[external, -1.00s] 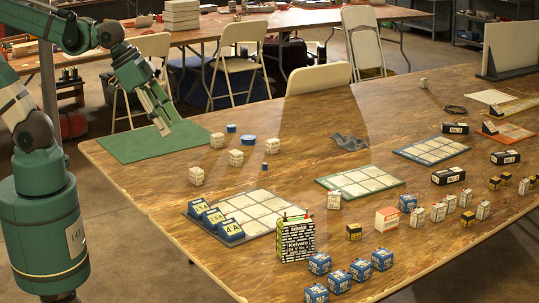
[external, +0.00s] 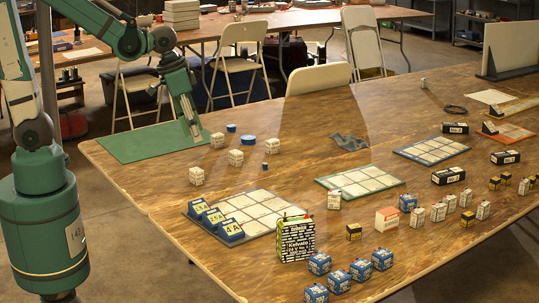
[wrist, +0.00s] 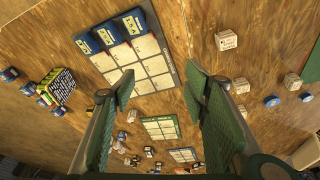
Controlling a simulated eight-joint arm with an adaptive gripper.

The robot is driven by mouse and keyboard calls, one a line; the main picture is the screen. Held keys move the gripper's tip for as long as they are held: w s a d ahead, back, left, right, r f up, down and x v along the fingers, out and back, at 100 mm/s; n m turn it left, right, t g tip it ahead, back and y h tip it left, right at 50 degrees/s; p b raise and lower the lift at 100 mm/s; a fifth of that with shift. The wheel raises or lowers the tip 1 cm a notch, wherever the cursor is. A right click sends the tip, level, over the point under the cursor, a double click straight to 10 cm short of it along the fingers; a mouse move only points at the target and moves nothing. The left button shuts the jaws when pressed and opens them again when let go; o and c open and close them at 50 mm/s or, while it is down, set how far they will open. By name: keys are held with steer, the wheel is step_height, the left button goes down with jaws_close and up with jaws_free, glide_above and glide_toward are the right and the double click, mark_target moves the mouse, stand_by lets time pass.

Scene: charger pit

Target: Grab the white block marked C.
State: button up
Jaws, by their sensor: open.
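Three small white blocks with dark markings stand apart on the table: a far one (external: 217,140), a middle one (external: 236,158) and a near one (external: 196,176). White blocks also show in the wrist view at the upper right (wrist: 226,40), beside the right finger (wrist: 241,86) and farther right (wrist: 291,82). Their letters are too small to read, so I cannot tell which is marked C. My gripper (external: 193,135) points down above the right part of the green mat, left of the far block. In the wrist view my gripper (wrist: 160,87) is open, with nothing between its fingers.
The green mat (external: 140,145) is otherwise clear. Blue round pieces (external: 248,140) lie right of the far block. A white-celled tray (external: 262,212) with blue numbered holders (external: 213,217) stands nearer. A patterned box (external: 296,238) and several small blocks fill the front right.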

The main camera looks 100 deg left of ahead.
steer(key=s+a+f+n+g, duration=0.1)
steer(key=a+f+n, duration=0.1)
steer(key=a+f, duration=0.55)
steer(key=n+g+h, duration=0.1)
steer(key=n+g, duration=0.1)
glide_above(196, 170)
steer(key=d, duration=0.1)
steer(key=f, duration=0.3)
steer(key=w+f, duration=0.1)
steer(key=f, duration=0.1)
steer(key=shift+f, duration=0.1)
steer(key=shift+s+a+f, duration=0.4)
steer(key=shift+a+f, duration=0.05)
steer(key=shift+f, duration=0.05)
steer(key=shift+f, duration=1.3)
steer(key=shift+a+f+b, duration=0.15)
steer(key=shift+f+b, duration=0.75)
steer(key=shift+f, duration=1.7)
steer(key=c, duration=1.1)
